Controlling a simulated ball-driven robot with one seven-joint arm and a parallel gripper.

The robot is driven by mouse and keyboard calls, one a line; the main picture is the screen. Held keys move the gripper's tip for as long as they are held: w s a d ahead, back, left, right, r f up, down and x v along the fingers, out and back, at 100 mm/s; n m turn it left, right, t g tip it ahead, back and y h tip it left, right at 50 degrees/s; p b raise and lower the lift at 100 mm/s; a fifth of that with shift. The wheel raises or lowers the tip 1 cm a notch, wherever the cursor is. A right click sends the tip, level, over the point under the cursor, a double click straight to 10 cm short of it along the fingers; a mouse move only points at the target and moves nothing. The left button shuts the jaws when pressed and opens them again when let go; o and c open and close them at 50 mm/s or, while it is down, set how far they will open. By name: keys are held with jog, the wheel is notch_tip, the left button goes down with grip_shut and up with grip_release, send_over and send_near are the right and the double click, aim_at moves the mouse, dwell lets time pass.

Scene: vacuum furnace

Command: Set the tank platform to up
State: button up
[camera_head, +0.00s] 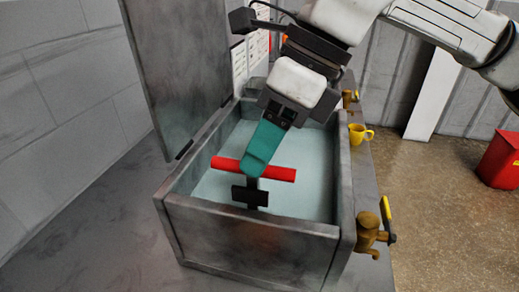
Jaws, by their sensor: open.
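The grey metal tank (255,242) stands open, with pale bluish liquid or surface (310,150) inside. A red crossbar handle (281,174) on a black upright post lies across the inside of the tank. A black bracket (249,196) sits on the post below the bar. My gripper (254,168) reaches down into the tank from above, its teal fingertips at the middle of the red bar. The jaws are open; the near finger covers the middle of the bar and hides the far finger. I cannot tell whether they touch it. I see no separate platform plate.
The tank's lid (180,70) stands raised at the back left. Brass taps (368,232) with yellow handles are on the right side. A red bin (500,160) is on the floor at right.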

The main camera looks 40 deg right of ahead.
jog(key=shift+w+a+f, duration=0.1)
jog(key=shift+a+f, duration=0.1)
jog(key=shift+f, duration=0.35)
grip_shut()
dwell(0.4)
